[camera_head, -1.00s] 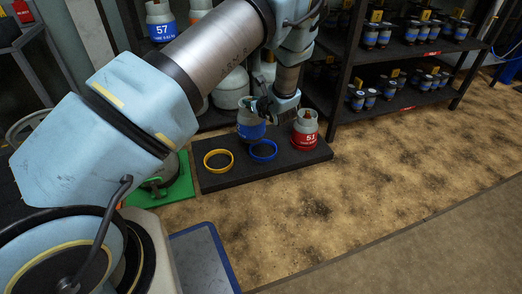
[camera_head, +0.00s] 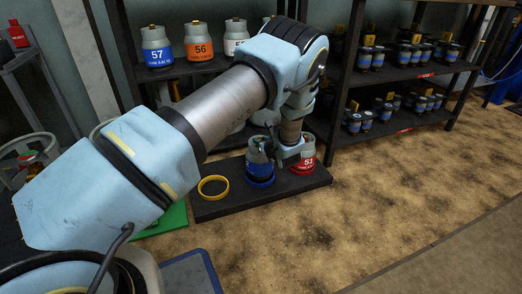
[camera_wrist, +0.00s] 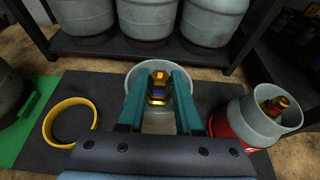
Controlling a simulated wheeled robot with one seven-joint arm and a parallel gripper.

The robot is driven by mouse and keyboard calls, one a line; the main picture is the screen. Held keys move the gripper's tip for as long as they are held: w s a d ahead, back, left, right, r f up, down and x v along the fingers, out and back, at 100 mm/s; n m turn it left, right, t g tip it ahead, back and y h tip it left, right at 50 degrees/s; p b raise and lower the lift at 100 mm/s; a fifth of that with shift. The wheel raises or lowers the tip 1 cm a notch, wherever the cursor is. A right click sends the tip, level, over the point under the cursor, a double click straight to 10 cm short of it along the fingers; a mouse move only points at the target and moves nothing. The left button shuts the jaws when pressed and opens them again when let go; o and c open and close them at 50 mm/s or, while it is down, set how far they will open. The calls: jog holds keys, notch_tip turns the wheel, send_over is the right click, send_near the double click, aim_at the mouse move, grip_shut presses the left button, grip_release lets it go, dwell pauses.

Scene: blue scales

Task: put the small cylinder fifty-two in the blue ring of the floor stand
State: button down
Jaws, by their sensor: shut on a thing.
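The small cylinder (camera_head: 259,158), grey with a blue label, stands upright at the blue ring (camera_head: 262,184) of the dark floor stand (camera_head: 225,205). Its number cannot be read. Its base is at the ring, but I cannot tell whether it rests on the stand or is just above. My gripper (camera_head: 276,151) is shut on its top. In the wrist view my fingers (camera_wrist: 159,82) hold the brass valve inside the cylinder's round collar (camera_wrist: 133,79). The blue ring is hidden there.
A red cylinder marked 53 (camera_head: 305,158) stands close on the right. The empty yellow ring (camera_head: 213,187) is on the left of the stand. A shelf with cylinders 57 (camera_head: 157,50) and 56 (camera_head: 199,48) is behind. The floor in front is clear.

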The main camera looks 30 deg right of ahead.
jog(key=shift+f+b, duration=0.35)
jog(key=shift+f, duration=1)
jog(key=c, duration=0.6)
grip_release()
jog(key=shift+f, duration=0.1)
jog(key=shift+s+r, duration=0.15)
jog(key=shift+r, duration=0.1)
jog(key=p+v, duration=0.4)
jog(key=v, duration=0.7)
jog(key=shift+s, duration=0.35)
